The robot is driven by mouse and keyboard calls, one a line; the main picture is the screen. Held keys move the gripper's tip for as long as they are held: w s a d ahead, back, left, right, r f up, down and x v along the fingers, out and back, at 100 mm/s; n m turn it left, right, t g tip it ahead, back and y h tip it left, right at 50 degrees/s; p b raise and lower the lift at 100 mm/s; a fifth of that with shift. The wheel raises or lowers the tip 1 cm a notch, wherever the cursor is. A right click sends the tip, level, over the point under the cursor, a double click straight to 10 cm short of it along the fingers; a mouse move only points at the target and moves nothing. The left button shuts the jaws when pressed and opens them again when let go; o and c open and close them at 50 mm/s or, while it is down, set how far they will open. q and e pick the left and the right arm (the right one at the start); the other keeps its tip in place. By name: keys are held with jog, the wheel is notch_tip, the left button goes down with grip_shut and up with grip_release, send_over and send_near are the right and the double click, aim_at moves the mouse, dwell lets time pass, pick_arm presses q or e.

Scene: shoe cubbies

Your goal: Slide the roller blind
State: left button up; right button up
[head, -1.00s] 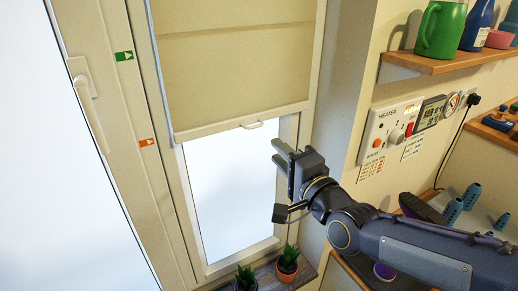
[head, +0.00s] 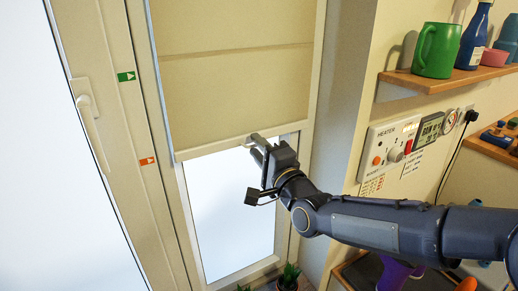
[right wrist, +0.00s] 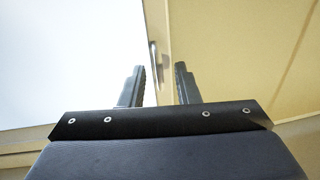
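The beige roller blind (head: 235,85) covers the upper part of the right window in the head view, with bright glass below its pale bottom bar (head: 210,144). A small handle sits on that bar, partly hidden by my right gripper (head: 258,146) in the head view. In the right wrist view the handle (right wrist: 154,62) shows just beyond and between the fingertips of my right gripper (right wrist: 160,70). The fingers are apart, with a gap between them, and I cannot tell whether they touch the handle. The blind (right wrist: 230,45) fills the right side there. My left gripper is not in view.
A window handle (head: 90,120) is on the left sash. Potted plants (head: 288,277) stand on the sill below. To the right, a heater panel (head: 390,145) is on the wall beneath a shelf (head: 440,80) holding a green mug (head: 436,50).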

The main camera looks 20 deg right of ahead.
grip_shut()
notch_tip(320, 180, up, 18)
jog(key=p, duration=0.7)
jog(key=shift+f, duration=0.15)
grip_release()
jog(key=b, duration=0.1)
send_near(248, 63)
jog(key=v, duration=0.2)
jog(key=shift+s+f, duration=0.15)
jog(key=shift+s, duration=0.2)
